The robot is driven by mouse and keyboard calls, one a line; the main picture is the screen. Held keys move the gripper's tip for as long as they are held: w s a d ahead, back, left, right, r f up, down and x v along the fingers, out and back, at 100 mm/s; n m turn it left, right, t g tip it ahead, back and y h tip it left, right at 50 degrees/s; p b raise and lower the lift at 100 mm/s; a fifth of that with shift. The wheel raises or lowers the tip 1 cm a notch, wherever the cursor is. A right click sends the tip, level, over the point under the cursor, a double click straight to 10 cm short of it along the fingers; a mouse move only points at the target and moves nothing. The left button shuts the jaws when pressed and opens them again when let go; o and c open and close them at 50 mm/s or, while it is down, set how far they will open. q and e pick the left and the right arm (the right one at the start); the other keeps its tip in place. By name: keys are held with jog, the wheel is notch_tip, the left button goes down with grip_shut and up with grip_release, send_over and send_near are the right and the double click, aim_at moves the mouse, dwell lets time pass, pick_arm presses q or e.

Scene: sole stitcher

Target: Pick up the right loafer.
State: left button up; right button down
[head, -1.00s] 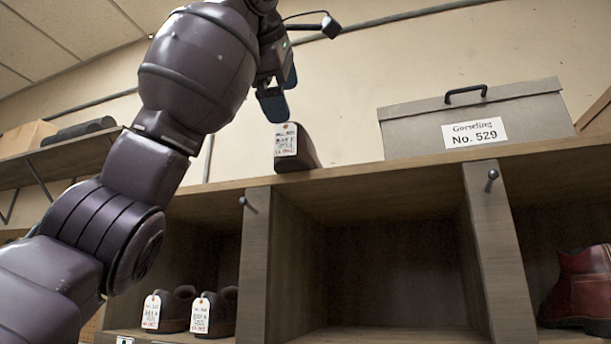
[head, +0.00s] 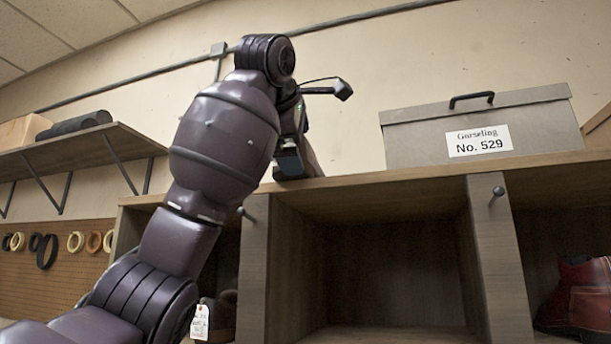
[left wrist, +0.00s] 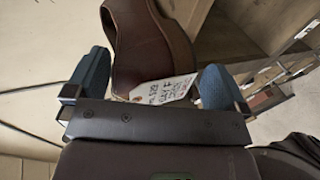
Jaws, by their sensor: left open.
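A dark brown loafer (head: 313,162) with a white paper tag stands on top of the wooden cubby shelf, largely hidden behind my left gripper in the head view. In the left wrist view the brown loafer (left wrist: 150,40) lies between the two blue fingertips of my left gripper (left wrist: 154,66), with its tag (left wrist: 165,87) hanging toward the palm. The fingers are open, one on each side, with a gap on both sides. My right gripper is in neither view.
A grey box labelled Gorseling No. 529 (head: 475,125) stands on the shelf top to the right. A tagged dark shoe (head: 224,315) sits in the lower left cubby, partly behind my arm. A red boot (head: 580,300) is in the right cubby. The middle cubby (head: 385,270) is empty.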

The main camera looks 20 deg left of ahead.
pick_arm(q)
jog(key=shift+x, duration=0.75)
jog(key=c, duration=0.8)
